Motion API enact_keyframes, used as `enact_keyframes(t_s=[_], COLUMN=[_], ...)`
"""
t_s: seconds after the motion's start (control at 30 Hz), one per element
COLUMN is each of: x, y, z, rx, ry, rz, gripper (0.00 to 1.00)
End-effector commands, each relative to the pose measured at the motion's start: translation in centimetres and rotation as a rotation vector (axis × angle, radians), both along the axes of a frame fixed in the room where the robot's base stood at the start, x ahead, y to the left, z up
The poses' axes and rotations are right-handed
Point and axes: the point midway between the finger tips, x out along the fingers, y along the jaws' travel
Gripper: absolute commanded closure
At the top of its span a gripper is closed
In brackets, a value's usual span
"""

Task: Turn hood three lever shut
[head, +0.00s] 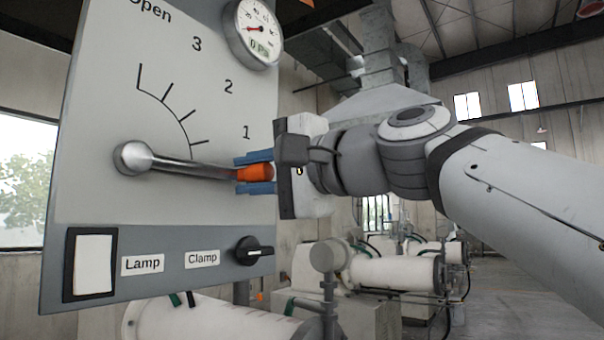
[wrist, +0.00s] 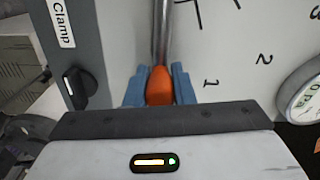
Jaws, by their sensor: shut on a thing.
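A metal lever (head: 190,166) with an orange end grip is mounted on a grey panel (head: 100,205). It pivots at a round hub on the left and points right, tilted slightly down, below the mark numbered 1. Its scale runs from 1 through 2 and 3 up to "Open". My gripper (head: 256,173) comes from the right and its blue fingers are shut on the orange grip. In the wrist view the orange grip (wrist: 159,86) sits between the two blue fingers, with the metal rod running up from it. No hood number shows on the panel.
A round gauge (head: 258,30) sits at the panel's top right. Below the lever are a white Lamp switch (head: 93,264) and a black Clamp knob (head: 253,251), the knob close under my gripper. White cylindrical machines (head: 395,273) stand behind. Open floor shows at the lower right.

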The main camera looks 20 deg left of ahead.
Motion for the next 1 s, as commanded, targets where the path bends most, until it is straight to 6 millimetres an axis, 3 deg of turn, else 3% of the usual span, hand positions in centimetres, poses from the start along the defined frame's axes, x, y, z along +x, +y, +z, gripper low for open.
enact_keyframes(t_s=[0.07,0.1,0.33,0.67,1.0], x=[0.0,0.0,0.0,-0.2,-1.8], y=[0.2,0.2,0.2,-0.4,-5.3], z=[-0.6,-0.6,-0.5,-0.4,-0.5], rx=[-0.011,-0.012,-0.009,-0.006,-0.007], ry=[0.007,0.006,0.004,0.002,0.002], rz=[0.005,0.005,0.005,0.003,0.0], gripper=[1.0,0.75,0.57,0.56,0.56])
